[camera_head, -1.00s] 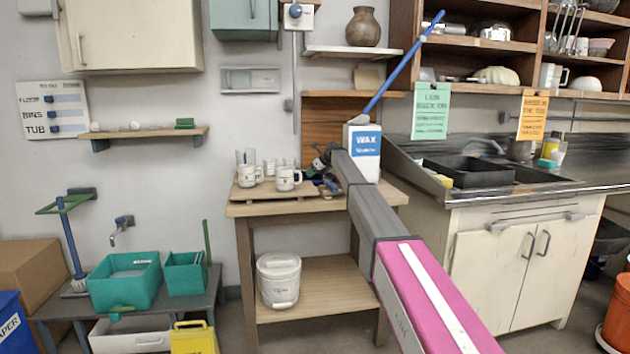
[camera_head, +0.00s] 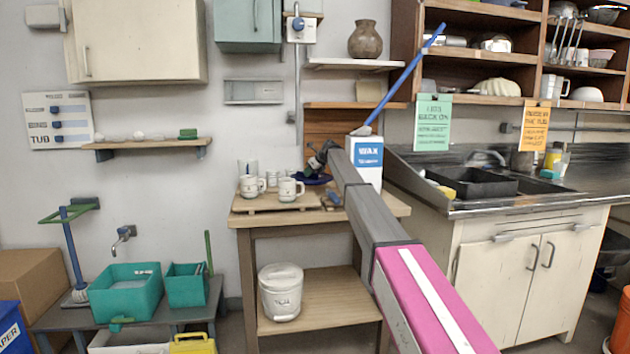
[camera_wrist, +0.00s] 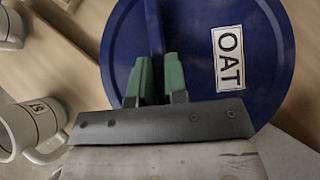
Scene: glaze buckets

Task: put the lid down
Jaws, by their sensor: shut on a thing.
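The lid (camera_wrist: 270,95) is a round dark blue disc with a white OAT label and a raised ridge across it. My gripper (camera_wrist: 157,80) has green fingertips closed on that ridge. In the head view the lid (camera_head: 313,179) is a thin dark blue shape just right of the mugs, near the back of the wooden table (camera_head: 255,222). My gripper (camera_head: 322,158) is above it, small and partly hidden by my arm. The lid looks held over the tabletop, roughly level; I cannot tell whether it touches anything below.
Two white mugs (camera_head: 290,190) (camera_head: 250,187) stand left of the lid on a wooden board. A WAX box (camera_head: 367,155) with a blue-handled tool stands close right. A lidded white bucket (camera_head: 281,292) is on the lower shelf. The table's front strip is mostly clear.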

